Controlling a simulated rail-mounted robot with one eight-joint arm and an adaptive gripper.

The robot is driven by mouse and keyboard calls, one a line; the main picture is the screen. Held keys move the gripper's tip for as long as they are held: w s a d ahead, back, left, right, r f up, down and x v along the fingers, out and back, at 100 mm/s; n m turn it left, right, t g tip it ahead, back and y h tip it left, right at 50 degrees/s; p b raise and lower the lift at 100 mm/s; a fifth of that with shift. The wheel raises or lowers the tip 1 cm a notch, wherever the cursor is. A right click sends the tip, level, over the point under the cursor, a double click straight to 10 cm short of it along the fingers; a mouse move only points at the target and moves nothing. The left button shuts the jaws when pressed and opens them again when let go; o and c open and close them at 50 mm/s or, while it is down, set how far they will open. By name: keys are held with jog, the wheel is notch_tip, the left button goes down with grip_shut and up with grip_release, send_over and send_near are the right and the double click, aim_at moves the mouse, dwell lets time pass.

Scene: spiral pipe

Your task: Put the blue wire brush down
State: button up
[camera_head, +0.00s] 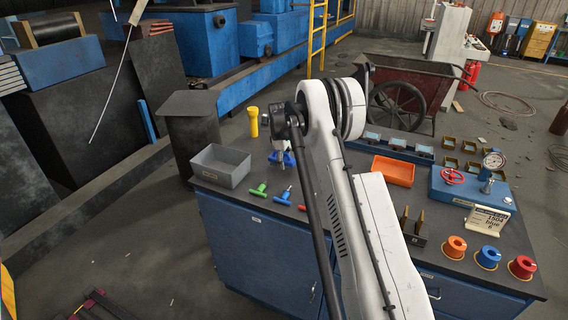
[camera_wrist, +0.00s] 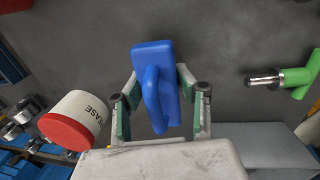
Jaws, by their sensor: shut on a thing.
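The blue wire brush (camera_wrist: 153,65) is between the green-padded fingers of my gripper (camera_wrist: 161,98) in the wrist view. The fingers are shut on its blue handle, one on each side. In the head view a small blue part of the brush (camera_head: 288,158) shows below my gripper (camera_head: 281,152), over the back of the blue workbench (camera_head: 262,240). My arm covers much of the view there. I cannot tell whether the brush touches the bench top, and its bristles are hidden.
A grey bin (camera_head: 221,166) and a yellow flashlight-like object (camera_head: 253,121) stand left of the gripper. A white and red can (camera_wrist: 76,118) stands close by in the wrist view. An orange tray (camera_head: 393,171) lies to the right.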

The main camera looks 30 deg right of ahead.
jog(key=shift+f, duration=0.65)
jog(key=shift+f, duration=0.1)
jog(key=o, duration=1)
jog(key=shift+o, duration=0.2)
